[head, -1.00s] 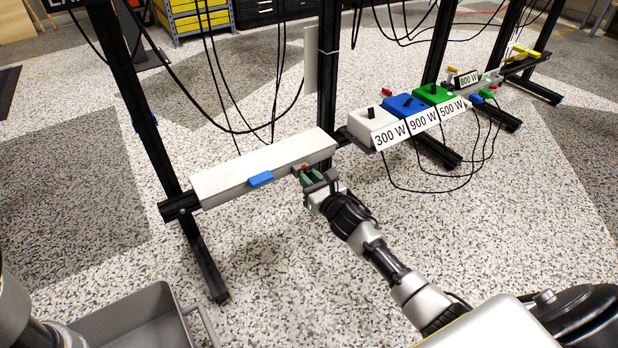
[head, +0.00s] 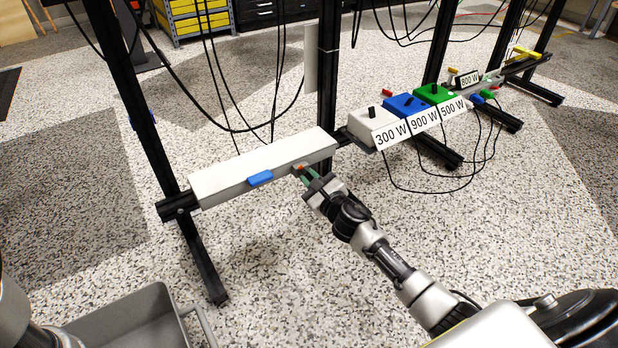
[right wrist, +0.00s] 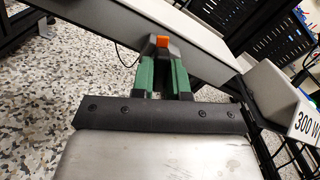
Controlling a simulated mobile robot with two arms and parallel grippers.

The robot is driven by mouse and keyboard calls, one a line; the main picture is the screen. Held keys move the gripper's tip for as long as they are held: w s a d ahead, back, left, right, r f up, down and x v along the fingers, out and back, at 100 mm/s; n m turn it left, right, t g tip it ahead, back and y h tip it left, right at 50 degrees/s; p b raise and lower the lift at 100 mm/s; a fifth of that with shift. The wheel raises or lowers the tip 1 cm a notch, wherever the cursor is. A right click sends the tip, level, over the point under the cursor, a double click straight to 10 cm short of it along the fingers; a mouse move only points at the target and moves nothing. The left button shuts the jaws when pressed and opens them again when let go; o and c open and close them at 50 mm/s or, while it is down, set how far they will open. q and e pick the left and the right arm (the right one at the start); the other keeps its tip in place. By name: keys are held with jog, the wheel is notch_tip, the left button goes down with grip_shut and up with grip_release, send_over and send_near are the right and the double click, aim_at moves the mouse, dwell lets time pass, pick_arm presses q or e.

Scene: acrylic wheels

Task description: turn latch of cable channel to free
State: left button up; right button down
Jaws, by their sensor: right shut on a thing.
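The white cable channel (head: 265,165) is a long box on the black rail of the stand, in the middle left of the head view. Its latch (head: 299,168) is a small dark piece with an orange part on the front face, near the right end. My right gripper (head: 309,174) reaches it from the lower right. In the right wrist view the green fingers of the gripper (right wrist: 164,75) are closed on the dark latch body, and the orange part (right wrist: 162,41) shows beyond the tips. The fingers partly hide the latch. My left gripper is out of view.
A blue piece (head: 260,178) sits on the channel's front edge, left of the latch. White, blue and green boxes (head: 405,106) with watt labels stand to the right. Black cables hang behind. A grey bin (head: 125,318) is at lower left. The floor in front is clear.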

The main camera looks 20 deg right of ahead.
jog(key=n, duration=0.2)
jog(key=shift+n+b, duration=0.3)
jog(key=shift+n, duration=0.9)
jog(key=shift+n, duration=0.5)
jog(key=n, duration=0.3)
jog(key=shift+r+p, duration=0.1)
jog(key=shift+p, duration=0.2)
jog(key=shift+n, duration=0.3)
